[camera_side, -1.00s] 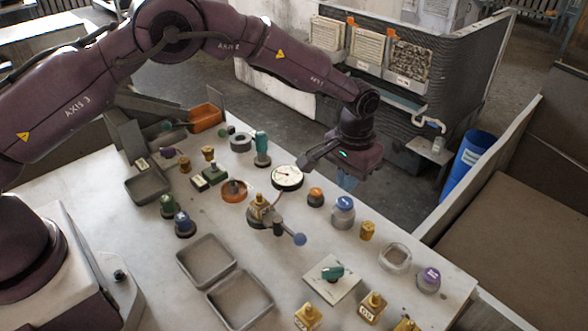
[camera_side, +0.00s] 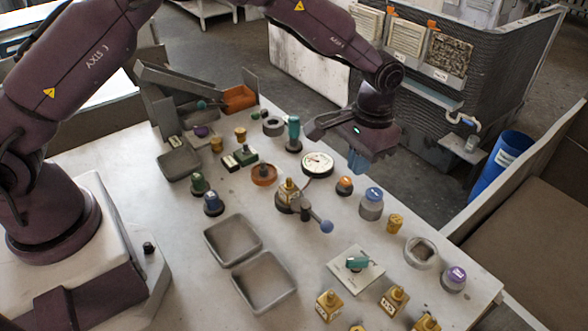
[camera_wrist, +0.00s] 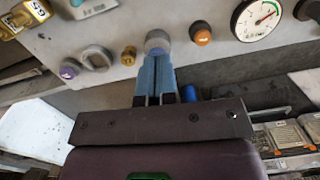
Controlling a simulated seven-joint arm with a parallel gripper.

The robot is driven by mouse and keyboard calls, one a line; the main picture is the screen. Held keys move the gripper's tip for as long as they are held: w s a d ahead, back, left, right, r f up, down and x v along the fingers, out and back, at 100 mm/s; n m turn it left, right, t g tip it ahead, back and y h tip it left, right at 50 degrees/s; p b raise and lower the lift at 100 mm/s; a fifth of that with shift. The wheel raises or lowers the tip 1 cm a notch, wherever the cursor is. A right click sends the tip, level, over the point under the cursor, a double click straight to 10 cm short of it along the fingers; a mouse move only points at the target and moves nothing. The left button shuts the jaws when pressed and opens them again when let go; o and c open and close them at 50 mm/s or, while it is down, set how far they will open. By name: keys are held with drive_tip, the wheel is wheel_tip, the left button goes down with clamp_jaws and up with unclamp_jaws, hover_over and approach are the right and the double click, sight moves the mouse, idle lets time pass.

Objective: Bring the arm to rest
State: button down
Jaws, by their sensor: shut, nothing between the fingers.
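My gripper (camera_side: 358,160) hangs near the far edge of the table in the side view, its blue fingers pointing down. In the wrist view its two blue fingers (camera_wrist: 156,75) lie side by side, shut and empty. The fingers are apart from the parts on the table as far as the side view shows. The blue-capped grey jar (camera_side: 371,204) stands close by, and in the wrist view the jar (camera_wrist: 158,40) shows just beyond the fingertips. The round dial gauge (camera_side: 317,164) lies left of the fingers.
An orange-topped knob (camera_side: 344,186) and a brass piece (camera_side: 394,223) stand near the jar. Two grey trays (camera_side: 232,240) lie mid-table, bare inside. A blue bin (camera_side: 497,166) stands on the floor beyond the table.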

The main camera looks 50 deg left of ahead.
drive_tip(key=s+a+r+t, duration=0.2)
drive_tip(key=s+a+r, duration=0.2)
drive_tip(key=s+r, duration=0.3)
drive_tip(key=s+a+r+t, duration=0.2)
drive_tip(key=s+a+r, duration=0.3)
drive_tip(key=s, duration=0.6)
drive_tip(key=s+a+r+n+t, duration=0.1)
drive_tip(key=s+a+r, duration=0.3)
drive_tip(key=s+r, duration=0.5)
drive_tip(key=shift+a+r+t, duration=0.4)
drive_tip(key=shift+r+t, duration=0.15)
drive_tip(key=shift+t, duration=0.15)
